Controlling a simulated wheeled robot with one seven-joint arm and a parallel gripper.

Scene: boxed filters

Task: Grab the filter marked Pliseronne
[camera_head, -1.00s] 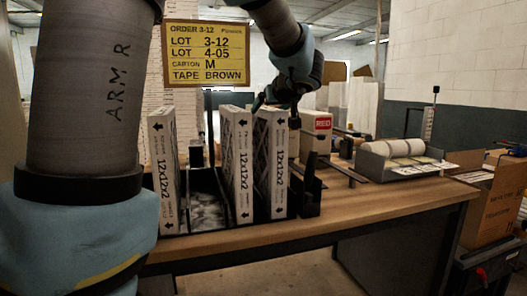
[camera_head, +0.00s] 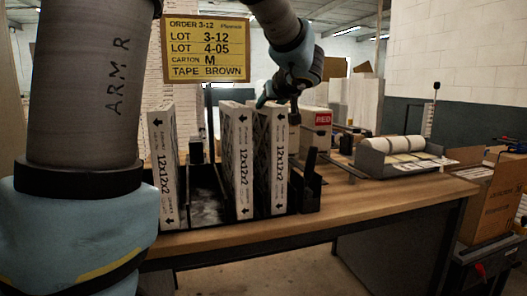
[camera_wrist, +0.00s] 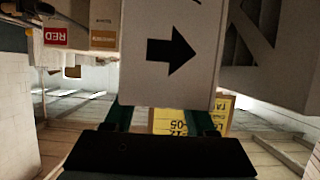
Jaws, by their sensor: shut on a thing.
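Three white-edged boxed filters marked 12x12x2 stand upright in a dark rack (camera_head: 207,208) on the table: a left one (camera_head: 164,165), a middle one (camera_head: 243,160) and a right one (camera_head: 279,165). Their small brand print is too small to read, so I cannot tell which says Pliseronne. My gripper (camera_head: 272,98) is at the top of the right filter. In the wrist view the filter's white edge with a black arrow (camera_wrist: 168,52) runs between the fingers of my gripper (camera_wrist: 163,118), which are shut on it. The filter still appears to be in the rack.
A yellow order sign (camera_head: 206,50) hangs above the rack. A box marked RED (camera_head: 316,124) stands behind to the right. A grey tray with rolls (camera_head: 395,155) is farther right. The front strip of the wooden table (camera_head: 380,200) is clear.

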